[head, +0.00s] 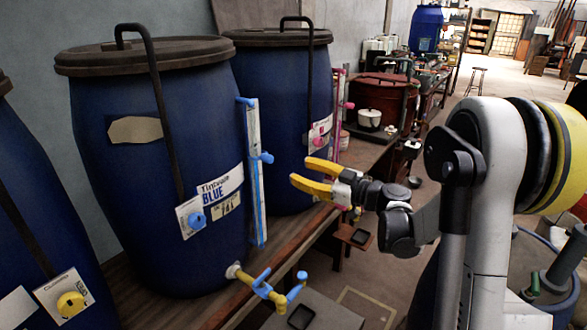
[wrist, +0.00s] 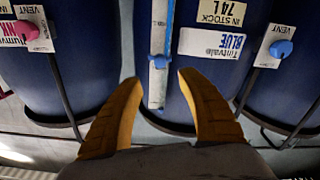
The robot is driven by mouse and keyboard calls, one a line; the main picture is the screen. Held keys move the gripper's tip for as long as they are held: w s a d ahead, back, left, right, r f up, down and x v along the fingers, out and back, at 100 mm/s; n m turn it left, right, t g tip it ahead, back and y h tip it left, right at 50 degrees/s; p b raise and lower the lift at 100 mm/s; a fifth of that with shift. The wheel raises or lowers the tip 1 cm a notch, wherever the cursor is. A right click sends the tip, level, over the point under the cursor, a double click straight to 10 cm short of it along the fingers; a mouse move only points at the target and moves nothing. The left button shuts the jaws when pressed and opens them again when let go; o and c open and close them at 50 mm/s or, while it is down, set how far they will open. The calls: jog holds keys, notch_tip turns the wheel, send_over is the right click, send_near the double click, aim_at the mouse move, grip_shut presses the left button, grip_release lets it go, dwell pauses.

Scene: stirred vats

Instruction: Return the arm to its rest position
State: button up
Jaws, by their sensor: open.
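My gripper (head: 307,178) has yellow fingers, spread apart and empty, in the head view. It hangs in the air in front of the second blue vat, to the right of the Tintvale BLUE vat (head: 150,165). In the wrist view my gripper (wrist: 157,85) shows both fingers apart, with the white sight strip (wrist: 158,50) and its blue slider between them in the picture. The wrist view is upside down. My arm (head: 490,170) reaches in from the right of the head view, bent at the elbow. Nothing is between the fingers.
Blue vats stand on a wooden bench (head: 180,305). The near vat has a blue vent knob (head: 196,221) and a blue-handled tap (head: 270,287) sticking out over the front edge. A red vat (head: 380,103) stands further back. The aisle floor on the right has open room.

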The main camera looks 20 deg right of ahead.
dwell(0.4)
jog(key=s+a+m+g+h, duration=0.3)
jog(key=s+a+m+g, duration=0.15)
jog(key=s+a, duration=0.7)
jog(key=s+d+f+m+g+h, duration=0.1)
jog(key=s+d+f+m+h, duration=0.1)
jog(key=s, duration=0.8)
jog(key=s+d+f+m+g+h, duration=0.2)
jog(key=s+h, duration=0.3)
jog(key=s, duration=0.5)
jog(key=shift+s+f+m+h, duration=0.2)
jog(key=shift+f+m+h, duration=0.1)
jog(key=shift+f+m, duration=0.6)
jog(key=shift+d, duration=0.1)
